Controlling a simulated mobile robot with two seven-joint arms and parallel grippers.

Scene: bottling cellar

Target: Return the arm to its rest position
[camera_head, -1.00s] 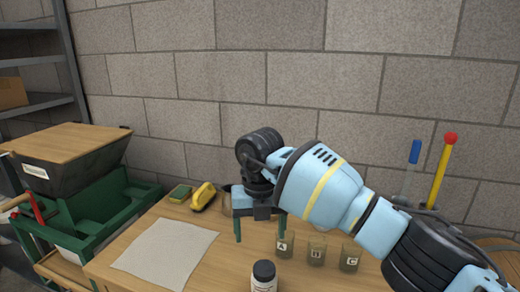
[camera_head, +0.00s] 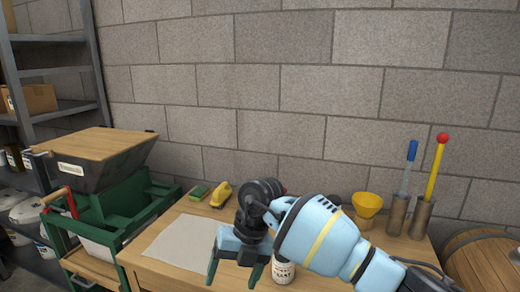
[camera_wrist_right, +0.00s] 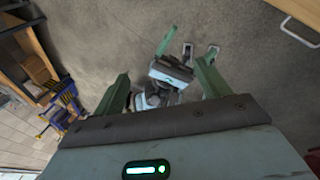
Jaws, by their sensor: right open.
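My right gripper (camera_head: 235,268) is open and empty, its green fingers pointing down in front of the bench. The light-blue right arm reaches in from the lower right. In the right wrist view, the right gripper's two green fingers (camera_wrist_right: 162,85) stand wide apart with nothing between them, above a grey floor. A light-blue and green part, which looks like my left gripper (camera_wrist_right: 170,70), shows beyond them. It is too small and partly covered to tell its jaws. The left arm does not show in the head view.
The wooden bench holds a pale sheet (camera_head: 180,243), a yellow-handled brush (camera_head: 221,194), a green sponge (camera_head: 199,192), a white labelled jar (camera_head: 284,271) partly behind my arm, and a yellow funnel (camera_head: 367,205).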

